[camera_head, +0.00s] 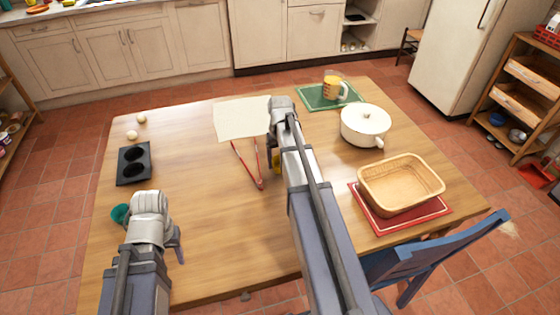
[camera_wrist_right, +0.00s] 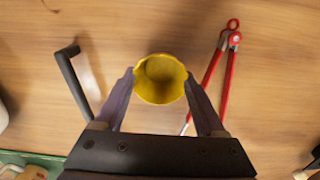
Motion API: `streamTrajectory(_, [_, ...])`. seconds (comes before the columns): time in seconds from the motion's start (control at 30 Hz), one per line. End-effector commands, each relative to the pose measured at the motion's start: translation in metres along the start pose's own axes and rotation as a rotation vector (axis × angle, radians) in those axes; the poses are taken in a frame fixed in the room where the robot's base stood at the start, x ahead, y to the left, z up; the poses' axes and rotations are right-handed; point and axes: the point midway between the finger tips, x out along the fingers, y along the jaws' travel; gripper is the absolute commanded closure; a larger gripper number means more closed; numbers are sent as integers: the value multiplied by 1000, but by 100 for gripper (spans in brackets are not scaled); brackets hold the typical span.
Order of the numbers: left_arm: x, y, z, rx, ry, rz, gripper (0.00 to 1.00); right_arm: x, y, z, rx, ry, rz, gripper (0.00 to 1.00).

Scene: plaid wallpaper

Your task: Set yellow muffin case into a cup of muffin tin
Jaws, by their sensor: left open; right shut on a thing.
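The yellow muffin case (camera_wrist_right: 160,80) is between the fingertips of my right gripper (camera_wrist_right: 160,86), which is shut on it above the table. In the head view only a sliver of yellow (camera_head: 276,161) shows beside my right arm, which hides most of the case and the fingers. The dark muffin tin (camera_head: 145,179) with two round cups lies at the left of the table, and both cups look empty. My left gripper (camera_head: 178,252) is open near the front left of the table, below the tin in the picture; its fingers are partly hidden.
Red tongs (camera_head: 258,182) lie mid-table, left of my right arm. A teal round item (camera_head: 120,213) is beside my left gripper. Two eggs (camera_head: 132,135) lie behind the tin. A pale cloth (camera_head: 240,118), white pot (camera_head: 365,125) and wicker basket (camera_head: 400,185) are farther right. The left-centre wood is clear.

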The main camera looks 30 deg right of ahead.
Motion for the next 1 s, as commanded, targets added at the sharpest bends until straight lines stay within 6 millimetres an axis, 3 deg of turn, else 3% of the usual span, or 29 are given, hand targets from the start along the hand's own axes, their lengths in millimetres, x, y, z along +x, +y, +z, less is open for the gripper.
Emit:
streamTrajectory(0.03, [-11, -1, 1, 0, 0, 0, 50, -12, 0, 0, 0, 0, 0, 88])
streamTrajectory(0.5, [-80, -8, 5, 0, 0, 0, 50, -81, 0, 0, 0, 0, 0, 88])
streamTrajectory(1.0, [-86, -8, 5, 0, 0, 0, 50, -87, 0, 0, 0, 0, 0, 88])
